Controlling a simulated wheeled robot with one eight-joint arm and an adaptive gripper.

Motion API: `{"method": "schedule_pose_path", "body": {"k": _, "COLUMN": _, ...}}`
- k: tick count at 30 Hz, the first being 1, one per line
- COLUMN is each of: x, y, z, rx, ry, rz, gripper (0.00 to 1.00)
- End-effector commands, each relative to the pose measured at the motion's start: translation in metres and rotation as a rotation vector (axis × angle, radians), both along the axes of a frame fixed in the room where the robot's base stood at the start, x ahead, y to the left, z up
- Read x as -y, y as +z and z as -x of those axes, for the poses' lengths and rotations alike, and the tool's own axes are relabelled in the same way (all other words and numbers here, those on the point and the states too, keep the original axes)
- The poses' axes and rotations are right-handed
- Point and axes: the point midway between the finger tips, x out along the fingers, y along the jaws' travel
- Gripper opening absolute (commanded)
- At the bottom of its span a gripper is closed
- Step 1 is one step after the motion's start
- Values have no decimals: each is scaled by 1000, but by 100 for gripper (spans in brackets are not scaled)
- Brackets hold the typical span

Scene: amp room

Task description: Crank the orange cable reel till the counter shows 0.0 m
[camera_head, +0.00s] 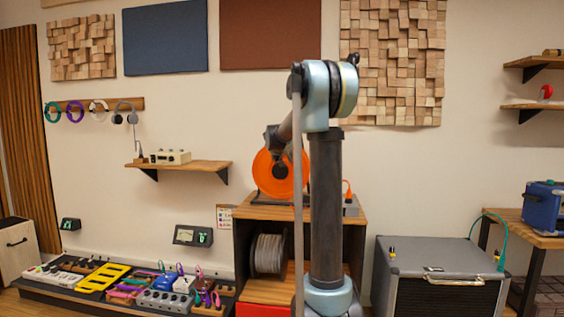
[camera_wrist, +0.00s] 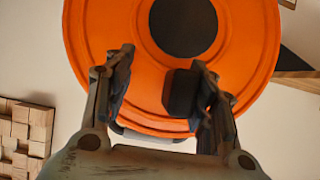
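The orange cable reel (camera_head: 273,175) stands on top of a wooden cabinet (camera_head: 262,211), partly hidden by my arm. In the wrist view its orange face (camera_wrist: 100,30) and black hub (camera_wrist: 183,25) fill the upper part. My gripper (camera_wrist: 150,82) is in front of the lower face, fingers apart, with orange showing between them. A dark rounded block (camera_wrist: 182,93) lies against the inside of the right finger; I cannot tell whether it is a finger pad or the crank handle. I cannot identify the counter for certain; a small box with a green display (camera_head: 192,235) is too small to read.
A grey cable spool (camera_head: 268,254) sits inside the cabinet. A small box with an orange-tipped piece (camera_head: 350,207) stands right of the reel. A pedalboard (camera_head: 125,285) is at the left and a grey amp (camera_head: 437,255) at the right. A wall shelf (camera_head: 180,166) hangs to the left.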

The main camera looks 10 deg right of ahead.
Motion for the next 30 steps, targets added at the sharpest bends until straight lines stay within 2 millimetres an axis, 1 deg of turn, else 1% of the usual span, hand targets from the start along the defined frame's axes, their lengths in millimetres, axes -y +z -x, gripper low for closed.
{"method": "schedule_pose_path", "body": {"k": 12, "x": -1, "y": 1, "z": 2, "rx": 1, "ry": 0, "rz": 0, "gripper": 47}}
{"method": "schedule_pose_path", "body": {"k": 30, "x": -19, "y": 1, "z": 56, "rx": 1, "ry": 2, "rz": 0, "gripper": 47}}
